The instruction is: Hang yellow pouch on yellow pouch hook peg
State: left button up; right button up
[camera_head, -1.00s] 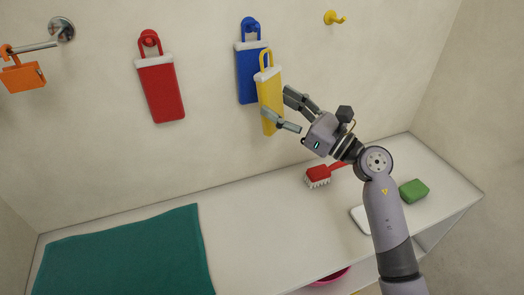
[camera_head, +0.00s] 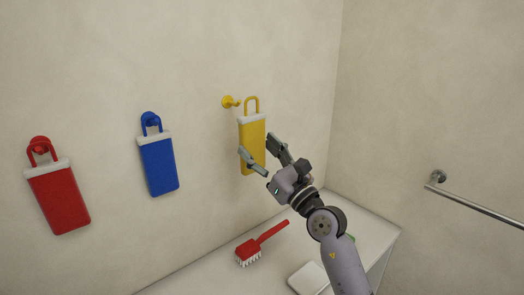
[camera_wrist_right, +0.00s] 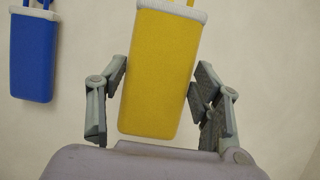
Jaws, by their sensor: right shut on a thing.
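The yellow pouch (camera_head: 252,145) has a white band and a yellow loop at its top. My right gripper (camera_head: 258,158) is shut on its sides and holds it upright, slightly tilted, in front of the wall. The right wrist view shows the yellow pouch (camera_wrist_right: 160,75) between the two fingers of the gripper (camera_wrist_right: 160,95); its loop is cut off at the top. The yellow hook peg (camera_head: 230,102) is on the wall, just left of the pouch's loop in the head view. The loop appears beside the peg, not around it. My left gripper is not in view.
A blue pouch (camera_head: 158,165) and a red pouch (camera_head: 58,198) hang on their pegs to the left. A red brush (camera_head: 262,243) and a white object (camera_head: 308,279) lie on the counter (camera_head: 215,272) below. A metal bar (camera_head: 480,208) is on the right wall.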

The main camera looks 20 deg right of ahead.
jog(key=w+a+b, duration=0.1)
jog(key=w, duration=0.1)
jog(key=w+b, duration=0.1)
jog(key=w, duration=0.1)
jog(key=w+a+f+b, duration=0.1)
jog(key=w+b, duration=0.1)
jog(key=w, duration=0.1)
jog(key=shift+w+a, duration=0.1)
jog(key=shift+a, duration=0.25)
jog(key=shift+w+f, duration=0.15)
jog(key=shift+f, duration=0.05)
dwell(0.7)
jog(key=o, duration=1.2)
jog(key=shift+o, duration=0.2)
jog(key=shift+f, duration=0.1)
